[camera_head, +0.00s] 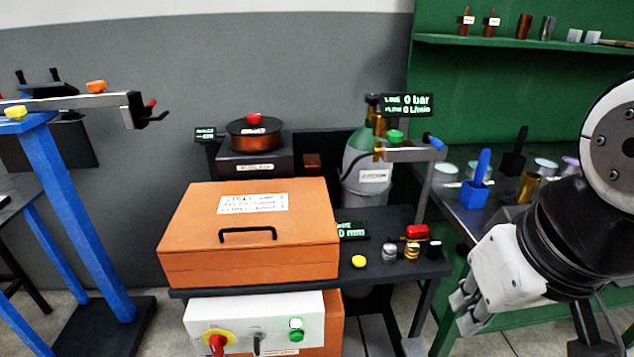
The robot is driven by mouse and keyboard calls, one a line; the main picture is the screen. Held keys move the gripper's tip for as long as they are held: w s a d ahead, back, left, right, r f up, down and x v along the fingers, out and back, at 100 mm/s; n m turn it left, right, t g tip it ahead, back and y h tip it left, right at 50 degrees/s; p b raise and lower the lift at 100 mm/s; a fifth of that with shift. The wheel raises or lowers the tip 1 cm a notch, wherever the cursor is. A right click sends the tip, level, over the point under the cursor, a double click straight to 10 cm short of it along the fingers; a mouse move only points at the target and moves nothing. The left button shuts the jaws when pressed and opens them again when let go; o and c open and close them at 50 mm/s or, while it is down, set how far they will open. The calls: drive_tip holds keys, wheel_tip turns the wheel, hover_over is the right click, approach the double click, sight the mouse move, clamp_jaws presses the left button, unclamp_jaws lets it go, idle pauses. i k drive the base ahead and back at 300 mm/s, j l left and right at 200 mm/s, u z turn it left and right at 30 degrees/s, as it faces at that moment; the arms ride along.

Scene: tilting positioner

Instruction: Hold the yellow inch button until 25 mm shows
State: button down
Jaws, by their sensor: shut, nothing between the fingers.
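The yellow inch button (359,261) is a small round knob on the dark table, to the right of the orange box. Behind it a small dark display (351,231) reads 0 mm in green, its upper line partly hidden by the box. My gripper (465,310) is at the lower right, shut and empty, well to the right of the button and apart from it.
The orange lidded box (250,233) fills the left of the dark table (400,225). A silver knob (389,254) and a red-topped brass valve (412,245) stand right of the button. A white control panel (255,325) is below. A gas cylinder (368,165) stands behind.

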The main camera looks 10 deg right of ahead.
sight(359, 260)
drive_tip(key=i+j, duration=0.1)
drive_tip(key=j, duration=0.2)
drive_tip(key=i+j, duration=0.15)
drive_tip(key=j, duration=0.15)
drive_tip(key=i+j, duration=0.1)
drive_tip(key=j, duration=0.2)
drive_tip(key=i+j, duration=0.1)
drive_tip(key=j, duration=0.25)
drive_tip(key=z, duration=0.05)
